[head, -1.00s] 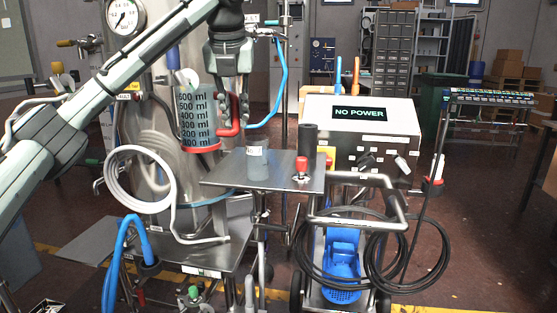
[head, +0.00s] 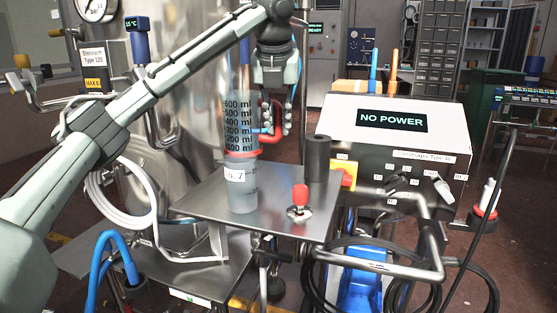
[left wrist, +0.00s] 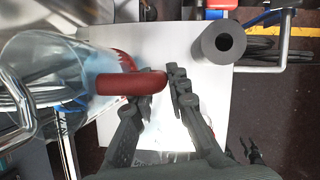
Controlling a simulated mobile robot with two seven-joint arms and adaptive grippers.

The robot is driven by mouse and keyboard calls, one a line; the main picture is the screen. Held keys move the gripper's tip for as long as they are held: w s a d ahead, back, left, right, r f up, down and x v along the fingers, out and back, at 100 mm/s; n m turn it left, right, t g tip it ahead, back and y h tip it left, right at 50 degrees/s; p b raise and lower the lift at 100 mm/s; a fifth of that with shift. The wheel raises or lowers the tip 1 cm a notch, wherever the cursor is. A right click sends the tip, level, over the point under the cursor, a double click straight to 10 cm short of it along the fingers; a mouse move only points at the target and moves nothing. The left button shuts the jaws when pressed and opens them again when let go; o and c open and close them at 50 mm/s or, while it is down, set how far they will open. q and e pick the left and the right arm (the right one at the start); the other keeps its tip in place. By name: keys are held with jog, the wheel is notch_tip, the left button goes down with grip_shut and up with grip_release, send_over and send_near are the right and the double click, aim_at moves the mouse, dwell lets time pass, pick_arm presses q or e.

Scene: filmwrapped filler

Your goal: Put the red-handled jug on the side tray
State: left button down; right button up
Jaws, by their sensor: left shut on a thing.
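The clear jug (head: 239,122) with a millilitre scale, a red base ring and a red handle (head: 268,132) is held upright. My left gripper (head: 277,128) is shut on the red handle, pointing down. In the left wrist view the jug (left wrist: 62,88) lies at the left, and its handle (left wrist: 130,83) reaches to the fingers (left wrist: 162,100). A steel tray (head: 200,203) is below. A grey labelled container (head: 240,188) stands on it, and the jug's base overlaps its top in the head view; I cannot tell whether they touch. My right gripper is out of view.
On the steel tray stand a dark cylinder (head: 316,160) and a red knob (head: 300,197). A lower steel shelf (head: 200,276) is at left. A "NO POWER" box (head: 395,150), bent metal handles and black hoses lie right. A large metal tank is behind.

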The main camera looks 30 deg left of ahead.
pick_arm(q)
jog(key=shift+f, duration=3.2)
jog(key=c, duration=1.5)
grip_release()
jog(key=v, duration=1.2)
jog(key=shift+r, duration=0.15)
